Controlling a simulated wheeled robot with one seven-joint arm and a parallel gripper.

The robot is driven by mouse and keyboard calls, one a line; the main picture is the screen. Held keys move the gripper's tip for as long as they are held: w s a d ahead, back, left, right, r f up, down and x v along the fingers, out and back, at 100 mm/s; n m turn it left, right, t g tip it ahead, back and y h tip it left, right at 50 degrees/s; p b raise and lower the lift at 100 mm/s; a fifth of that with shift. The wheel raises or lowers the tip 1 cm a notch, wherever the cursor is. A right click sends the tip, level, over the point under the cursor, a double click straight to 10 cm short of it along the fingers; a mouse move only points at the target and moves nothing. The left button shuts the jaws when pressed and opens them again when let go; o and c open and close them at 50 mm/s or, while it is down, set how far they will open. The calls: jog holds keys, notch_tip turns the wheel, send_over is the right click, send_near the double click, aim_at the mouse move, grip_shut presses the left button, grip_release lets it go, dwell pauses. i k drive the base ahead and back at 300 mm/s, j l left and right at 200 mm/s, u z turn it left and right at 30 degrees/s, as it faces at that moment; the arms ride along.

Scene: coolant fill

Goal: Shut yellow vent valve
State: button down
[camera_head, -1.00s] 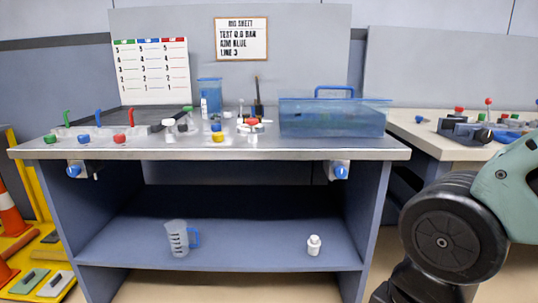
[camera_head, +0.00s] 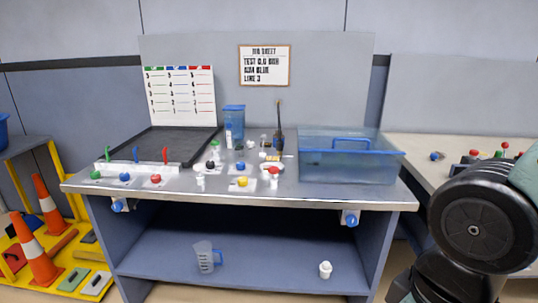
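A yellow knob (camera_head: 242,181), which looks like the vent valve, sits on a small pale plate near the front middle of the metal-topped bench (camera_head: 330,196). Whether it is open or shut is too small to tell. A red knob (camera_head: 274,171) on a white fitting stands to its right. A dark knob (camera_head: 210,165) stands to its left. My gripper is out of view; only a dark and green part of my own arm shows at the right, apart from the bench.
A white rail with green, blue and red levers (camera_head: 165,155) is at the bench's left, by a black tray (camera_head: 187,138). A clear blue-rimmed tank (camera_head: 349,170) fills the right. Cones (camera_head: 40,264) stand on a yellow rack at left. A jug (camera_head: 205,256) is on the lower shelf.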

aim_at(242, 180)
jog(key=i+j+u, duration=0.3)
jog(key=i, duration=0.2)
jog(key=i+j+u, duration=0.1)
jog(key=i+u, duration=0.2)
jog(key=i, duration=0.25)
